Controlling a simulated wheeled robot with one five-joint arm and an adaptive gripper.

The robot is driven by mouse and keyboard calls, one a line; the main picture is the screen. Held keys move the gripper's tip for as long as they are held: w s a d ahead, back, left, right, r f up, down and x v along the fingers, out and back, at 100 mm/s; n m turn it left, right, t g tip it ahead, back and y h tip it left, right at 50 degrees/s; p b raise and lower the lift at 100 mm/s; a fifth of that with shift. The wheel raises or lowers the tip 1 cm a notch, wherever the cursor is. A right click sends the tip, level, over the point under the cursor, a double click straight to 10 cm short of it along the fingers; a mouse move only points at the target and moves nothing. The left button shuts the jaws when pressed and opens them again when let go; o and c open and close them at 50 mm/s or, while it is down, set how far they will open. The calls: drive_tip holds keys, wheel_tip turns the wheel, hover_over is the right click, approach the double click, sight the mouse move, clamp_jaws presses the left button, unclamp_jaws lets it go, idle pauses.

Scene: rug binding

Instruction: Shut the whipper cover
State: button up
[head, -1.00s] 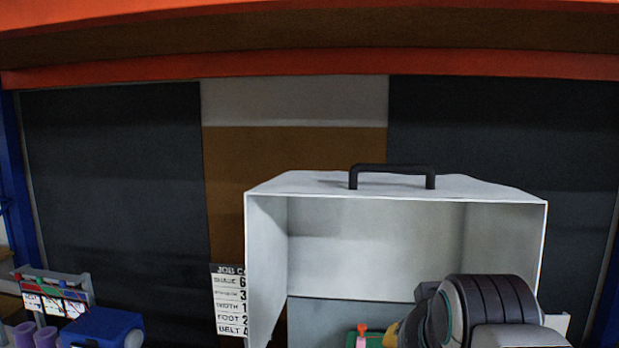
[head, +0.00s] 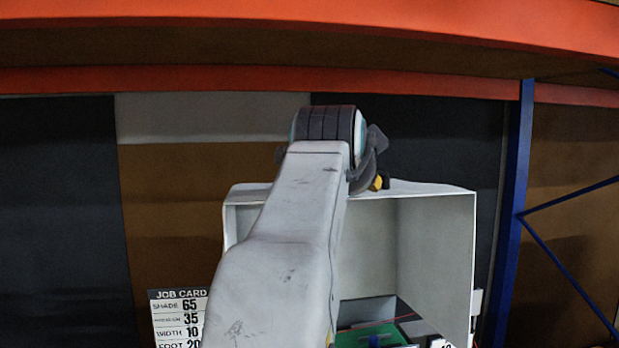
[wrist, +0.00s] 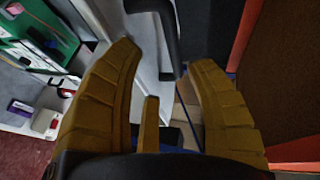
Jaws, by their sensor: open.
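The whipper cover (head: 437,250) is a white box-like hood with its front open, standing raised in the head view. My arm crosses in front of its left part and hides its handle there. My gripper (head: 379,182) shows only as a small yellow piece at the cover's top edge. In the wrist view my gripper (wrist: 164,55) is open, its yellow fingers spread. The black handle (wrist: 166,40) lies ahead of and partly between the fingertips, against the cover's white panel (wrist: 146,65). I cannot tell whether the fingers touch it.
A green board (head: 385,335) shows inside the cover, low down. A job card (head: 180,312) stands left of it. An orange beam (head: 420,87) spans above, and a blue post (head: 518,200) stands to the right. Small blocks (wrist: 45,122) lie at the left in the wrist view.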

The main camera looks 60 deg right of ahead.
drive_tip(key=shift+m, duration=0.4)
drive_tip(key=shift+d+r+p+x, duration=0.1)
drive_tip(key=shift+r+p+x, duration=0.15)
drive_tip(key=shift+x, duration=0.95)
drive_tip(key=shift+d+r+p+x, duration=0.15)
drive_tip(key=shift+p+x, duration=0.25)
drive_tip(key=shift+x, duration=0.75)
drive_tip(key=shift+r+p+x, duration=0.2)
drive_tip(key=shift+p+x, duration=0.1)
drive_tip(key=shift+x, duration=0.9)
drive_tip(key=shift+o, duration=0.2)
drive_tip(key=shift+s+a, duration=0.1)
clamp_jaws()
